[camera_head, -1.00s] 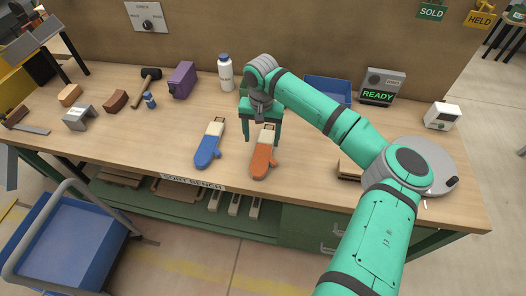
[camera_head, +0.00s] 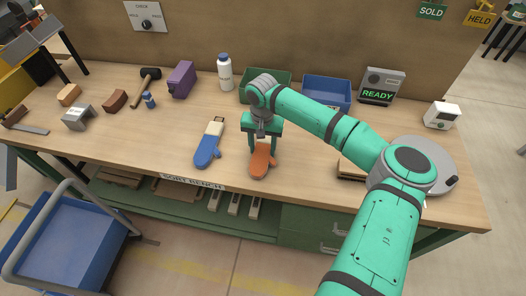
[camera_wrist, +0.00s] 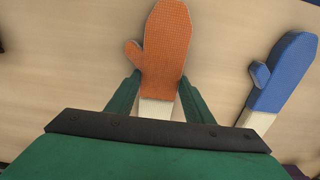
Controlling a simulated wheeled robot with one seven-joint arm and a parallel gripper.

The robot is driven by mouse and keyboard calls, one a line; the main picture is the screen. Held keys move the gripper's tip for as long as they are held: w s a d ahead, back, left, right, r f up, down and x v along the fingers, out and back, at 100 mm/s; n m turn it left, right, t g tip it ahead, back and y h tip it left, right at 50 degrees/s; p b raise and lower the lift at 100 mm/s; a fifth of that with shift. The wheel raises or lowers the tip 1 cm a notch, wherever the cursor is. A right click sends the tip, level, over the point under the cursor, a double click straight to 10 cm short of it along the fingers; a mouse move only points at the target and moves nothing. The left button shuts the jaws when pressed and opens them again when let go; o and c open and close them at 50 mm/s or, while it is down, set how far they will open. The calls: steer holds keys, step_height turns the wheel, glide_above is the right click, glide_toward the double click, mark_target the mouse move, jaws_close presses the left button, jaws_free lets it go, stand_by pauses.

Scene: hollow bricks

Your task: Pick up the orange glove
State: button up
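The orange glove (camera_head: 262,160) lies flat on the bench, its thumb end toward the front edge and its pale cuff toward the back. In the wrist view the orange glove (camera_wrist: 167,50) points away from me, with its cream cuff between my fingers. My gripper (camera_head: 263,150) is over the cuff end, pointing down.
A green bin (camera_head: 285,79) and a blue bin (camera_head: 327,95) stand behind my gripper. A white bottle (camera_head: 225,73), a purple box (camera_head: 181,80), a mallet and several blocks are further left. Bare bench lies around the gloves.

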stand_by(0.3)
steer(key=shift+r, duration=0.55)
steer(key=s+d+r, duration=0.1)
steer(key=d+r, duration=1.1)
steer(key=d, duration=0.2)
steer(key=shift+s+f, duration=0.1)
